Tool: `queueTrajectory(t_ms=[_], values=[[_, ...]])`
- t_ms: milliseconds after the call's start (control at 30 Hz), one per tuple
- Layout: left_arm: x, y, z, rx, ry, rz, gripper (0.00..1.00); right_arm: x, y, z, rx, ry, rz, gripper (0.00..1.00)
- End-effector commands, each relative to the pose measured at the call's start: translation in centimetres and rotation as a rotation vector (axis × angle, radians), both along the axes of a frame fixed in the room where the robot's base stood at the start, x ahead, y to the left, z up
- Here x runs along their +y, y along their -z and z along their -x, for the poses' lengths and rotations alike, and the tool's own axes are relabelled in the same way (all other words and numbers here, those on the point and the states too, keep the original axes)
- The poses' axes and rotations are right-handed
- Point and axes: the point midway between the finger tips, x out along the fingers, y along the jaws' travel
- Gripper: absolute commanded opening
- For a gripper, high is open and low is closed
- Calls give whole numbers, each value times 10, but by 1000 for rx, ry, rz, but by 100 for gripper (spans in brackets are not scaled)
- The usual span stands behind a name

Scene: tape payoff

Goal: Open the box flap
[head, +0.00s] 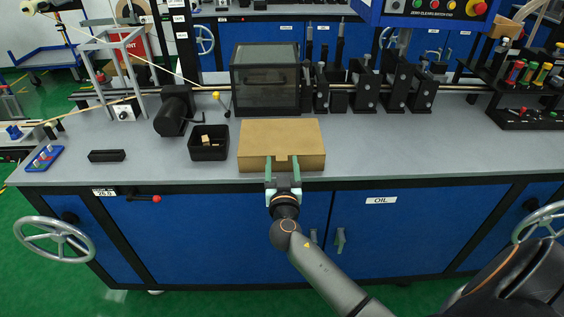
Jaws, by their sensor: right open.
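A brown cardboard box (281,137) lies on the grey workbench near its front edge, and its top looks closed. My right gripper (282,161) is at the front face of the box, its two greenish fingers spread apart and pointing away from me. The fingertips overlap the front of the box in the picture; I cannot tell whether they touch it. A small notch or tab shows at the box's front edge between the fingers. My left gripper is not in the head view.
A black bin (209,151) with small pieces stands just left of the box. A dark transparent enclosure (266,92) stands behind it. A black motor (174,111) is further left. The bench (400,150) right of the box is clear. Handwheels (57,240) project from the cabinet front.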

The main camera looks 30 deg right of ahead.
Motion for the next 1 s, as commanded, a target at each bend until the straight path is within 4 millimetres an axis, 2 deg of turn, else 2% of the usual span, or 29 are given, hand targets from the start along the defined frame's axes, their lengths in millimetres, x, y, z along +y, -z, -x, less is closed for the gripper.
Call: queueTrajectory(t_ms=[167, 767, 1000], values=[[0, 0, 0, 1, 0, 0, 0, 0, 0, 0, 0, 0, 0, 68], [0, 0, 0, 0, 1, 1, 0, 0, 0, 0, 0, 0, 0, 0], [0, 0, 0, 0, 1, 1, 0, 0, 0, 0, 0, 0, 0, 0]])
